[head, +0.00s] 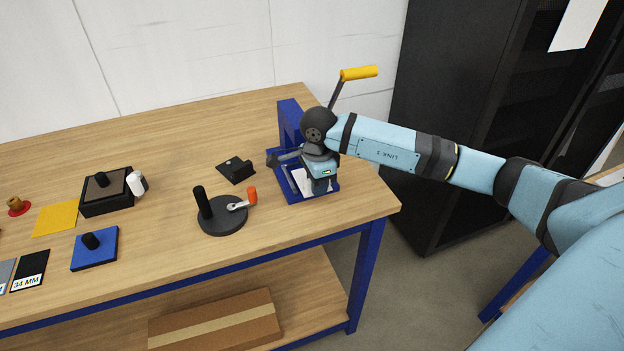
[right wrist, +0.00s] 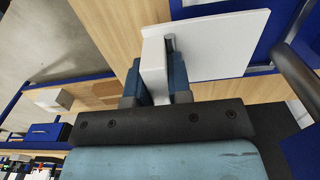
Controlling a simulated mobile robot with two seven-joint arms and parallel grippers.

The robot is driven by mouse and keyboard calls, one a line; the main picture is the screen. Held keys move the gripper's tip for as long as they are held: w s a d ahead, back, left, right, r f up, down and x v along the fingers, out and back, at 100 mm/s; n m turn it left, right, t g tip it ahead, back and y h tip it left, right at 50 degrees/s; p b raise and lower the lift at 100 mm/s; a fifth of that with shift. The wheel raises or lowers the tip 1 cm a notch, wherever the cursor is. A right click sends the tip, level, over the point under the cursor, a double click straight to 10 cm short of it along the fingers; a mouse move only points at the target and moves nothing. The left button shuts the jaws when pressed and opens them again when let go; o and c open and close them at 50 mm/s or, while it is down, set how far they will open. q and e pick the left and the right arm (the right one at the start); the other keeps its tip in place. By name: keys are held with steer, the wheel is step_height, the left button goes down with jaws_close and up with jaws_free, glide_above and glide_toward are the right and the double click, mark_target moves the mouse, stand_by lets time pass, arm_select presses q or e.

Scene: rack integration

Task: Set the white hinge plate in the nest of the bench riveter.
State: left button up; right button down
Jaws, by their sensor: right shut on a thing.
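The bench riveter shows in the head view as a blue base (head: 303,197) and a blue post (head: 290,118), with a lever and yellow handle (head: 359,73) raised above. My right gripper (head: 319,186) points down over the base. The white hinge plate (head: 298,180) shows partly beside it, over the base. In the right wrist view my right gripper (right wrist: 156,82) is shut on one end of the white hinge plate (right wrist: 220,46), whose flat part reaches out beyond the fingers. Blue riveter parts (right wrist: 298,22) lie around it. The nest is mostly hidden, so seating cannot be told. My left gripper is out of view.
Farther left are a black box (head: 107,206), a blue block (head: 94,250) and a yellow sheet (head: 55,218). The bench's right front corner is clear.

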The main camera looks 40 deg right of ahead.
steer(key=w, duration=0.1)
steer(key=w+b, duration=0.1)
steer(key=w+f, duration=0.1)
steer(key=shift+w+d+f, duration=0.1)
steer(key=shift+w+d, duration=0.15)
steer(key=shift+d, duration=0.15)
steer(key=shift+f, duration=0.2)
steer(key=shift+f+b, duration=0.2)
steer(key=shift+b, duration=0.2)
steer(key=c, duration=1.1)
jaws_free()
steer(key=shift+o, duration=0.2)
steer(key=shift+r, duration=0.15)
